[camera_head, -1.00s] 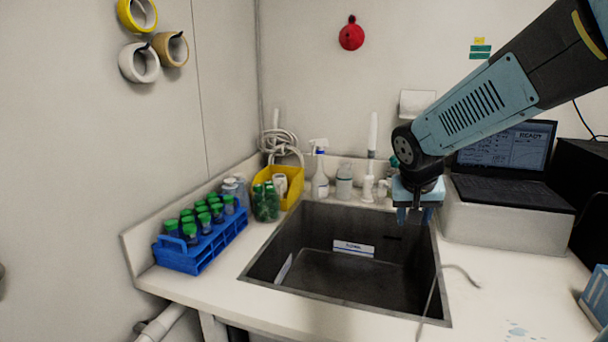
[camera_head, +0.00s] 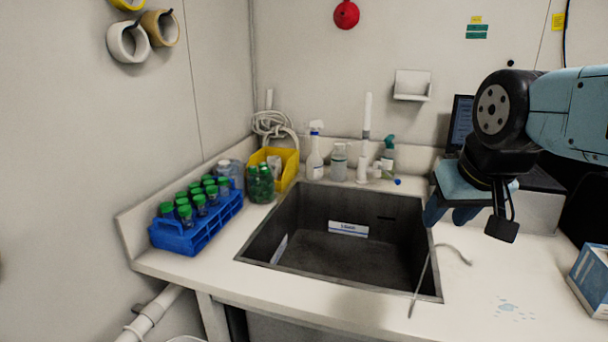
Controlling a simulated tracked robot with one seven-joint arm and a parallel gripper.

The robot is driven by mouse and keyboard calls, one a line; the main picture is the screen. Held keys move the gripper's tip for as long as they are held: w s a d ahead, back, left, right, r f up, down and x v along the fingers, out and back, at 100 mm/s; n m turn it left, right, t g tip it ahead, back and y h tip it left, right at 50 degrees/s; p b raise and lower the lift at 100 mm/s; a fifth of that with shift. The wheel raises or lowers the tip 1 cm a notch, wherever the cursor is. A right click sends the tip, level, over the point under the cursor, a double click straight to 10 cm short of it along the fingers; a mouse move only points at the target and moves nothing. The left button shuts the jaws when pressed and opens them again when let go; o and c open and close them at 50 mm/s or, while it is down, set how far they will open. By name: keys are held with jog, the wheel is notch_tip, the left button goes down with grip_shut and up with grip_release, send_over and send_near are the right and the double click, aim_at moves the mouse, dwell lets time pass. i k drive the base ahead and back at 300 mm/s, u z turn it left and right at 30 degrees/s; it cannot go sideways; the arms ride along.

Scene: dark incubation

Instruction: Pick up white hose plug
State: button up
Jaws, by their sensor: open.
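A coiled white hose (camera_head: 270,125) sits in the back left corner, behind and above a yellow bin (camera_head: 288,168). A small white piece (camera_head: 274,163) shows inside the bin and may be the hose plug; its shape is too small to tell, and the bin wall hides its lower part. My gripper (camera_head: 452,213) hangs at the right of the sink, its blue fingers pointing down and apart. It is open, appears empty, and is well to the right of the hose and bin.
The sink (camera_head: 345,290) takes up the counter's middle. Spray bottle (camera_head: 315,155), other bottles and a tall white tube (camera_head: 367,115) line its back edge. A thin grey cord (camera_head: 424,275) lies at right.

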aim_at(466, 260)
jog(key=z, duration=0.45)
jog(key=k, duration=1.2)
jog(key=z, duration=0.8)
jog(key=i, duration=1.35)
jog(key=u, duration=0.65)
